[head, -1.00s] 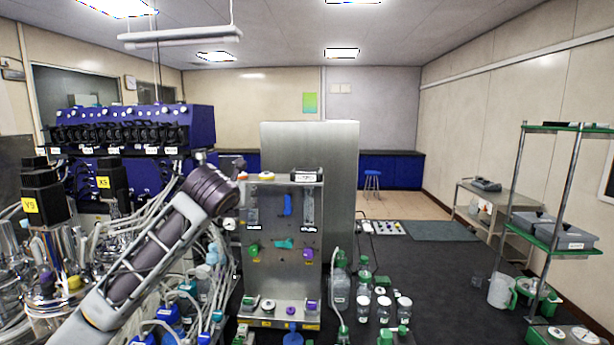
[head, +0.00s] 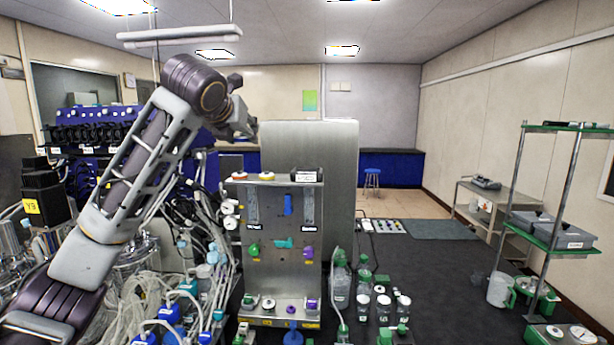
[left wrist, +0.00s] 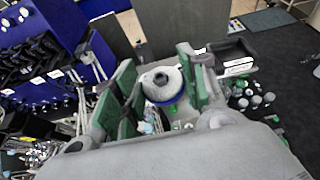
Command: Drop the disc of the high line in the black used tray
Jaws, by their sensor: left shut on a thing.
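My left gripper (head: 246,128) is raised above the upper left of the steel panel (head: 270,215). In the left wrist view its green-padded fingers (left wrist: 160,88) are shut around a white disc (left wrist: 161,78) with a dark hub and a blue edge. In the head view the gripper hides most of that disc. A small black tray (head: 306,176) with a white label sits on the right of the panel's top. It also shows in the left wrist view (left wrist: 232,52), right of and beyond the held disc. My right gripper is not in view.
Red-edged (head: 239,175) and yellow-edged (head: 267,176) pieces stand on the panel top, left of the tray. White round fittings (head: 230,207) stick out at the panel's left side. A tall steel cabinet (head: 340,190) stands behind. Tubing crowds the lower left.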

